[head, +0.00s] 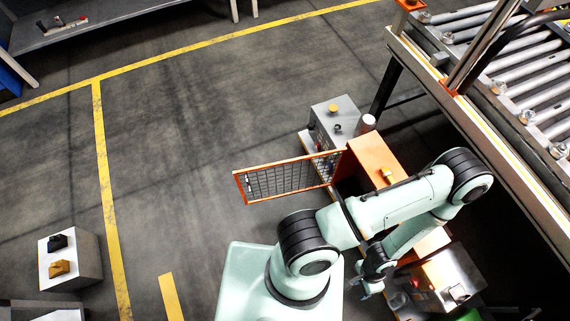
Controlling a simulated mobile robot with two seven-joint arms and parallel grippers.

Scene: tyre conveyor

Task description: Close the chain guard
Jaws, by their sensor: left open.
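The chain guard (268,182) is an orange-framed dark mesh panel. It stands swung open, sticking out to the left from the orange housing (372,157) near the picture's middle. Its right end meets the housing's left edge and its left end is free, over the floor. My left gripper (372,285) is open, below and right of the guard, in front of the housing's lower part. It is apart from the guard. My arm hides much of the housing and its opening. My right gripper is not in view.
A roller conveyor (455,85) runs along the upper right. A grey box (335,120) with a yellow knob stands just behind the guard. A grey machine part (450,280) lies at the lower right. A small pedestal (75,262) stands lower left. Floor left of the guard is clear.

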